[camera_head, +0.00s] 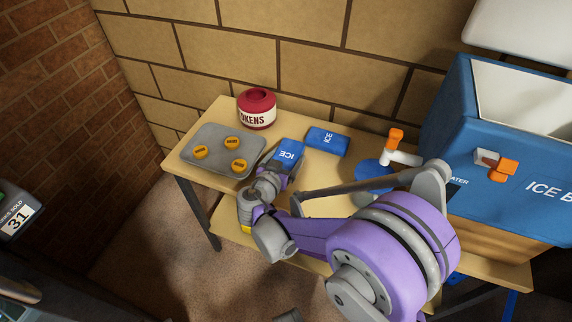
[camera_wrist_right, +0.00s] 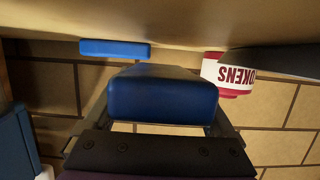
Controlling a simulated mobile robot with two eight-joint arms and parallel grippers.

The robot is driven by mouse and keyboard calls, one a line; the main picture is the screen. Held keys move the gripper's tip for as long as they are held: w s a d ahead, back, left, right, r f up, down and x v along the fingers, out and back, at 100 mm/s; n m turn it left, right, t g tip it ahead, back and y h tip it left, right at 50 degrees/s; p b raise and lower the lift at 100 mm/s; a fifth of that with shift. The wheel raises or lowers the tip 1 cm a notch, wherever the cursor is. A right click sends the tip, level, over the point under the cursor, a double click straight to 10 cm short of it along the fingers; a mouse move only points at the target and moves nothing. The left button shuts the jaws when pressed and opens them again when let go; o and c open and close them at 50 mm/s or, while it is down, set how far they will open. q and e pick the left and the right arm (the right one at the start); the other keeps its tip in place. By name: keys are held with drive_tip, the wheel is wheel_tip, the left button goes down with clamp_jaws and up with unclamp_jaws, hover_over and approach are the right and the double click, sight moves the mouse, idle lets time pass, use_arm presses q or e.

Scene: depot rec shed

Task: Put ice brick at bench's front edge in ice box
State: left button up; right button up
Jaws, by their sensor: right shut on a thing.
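A blue ice brick (camera_head: 288,153) marked ICE is between the fingers of my right gripper (camera_head: 283,172), which is shut on it. It fills the middle of the right wrist view (camera_wrist_right: 162,98). I cannot tell whether it still touches the bench. A second blue ice brick (camera_head: 327,141) lies behind it to the right and shows small in the wrist view (camera_wrist_right: 115,48). The blue ice box (camera_head: 520,210) stands at the right with its white lid (camera_head: 520,25) raised and its white inside showing. My left gripper is not in view.
The wooden bench (camera_head: 215,117) carries a grey tray (camera_head: 203,141) with orange tokens and a red and white TOKENS jar (camera_head: 257,110). A blue round thing (camera_head: 372,173) and an orange-topped white tap (camera_head: 396,145) stand between the bricks and the ice box. A brick wall is behind.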

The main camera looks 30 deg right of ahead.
sight(287, 164)
drive_tip(key=shift+f+b, duration=0.35)
drive_tip(key=shift+f, duration=1.15)
drive_tip(key=shift+f, duration=0.1)
drive_tip(key=o, duration=1.3)
drive_tip(key=shift+f, duration=0.1)
drive_tip(key=shift+o, duration=0.7)
drive_tip(key=shift+r, duration=0.2)
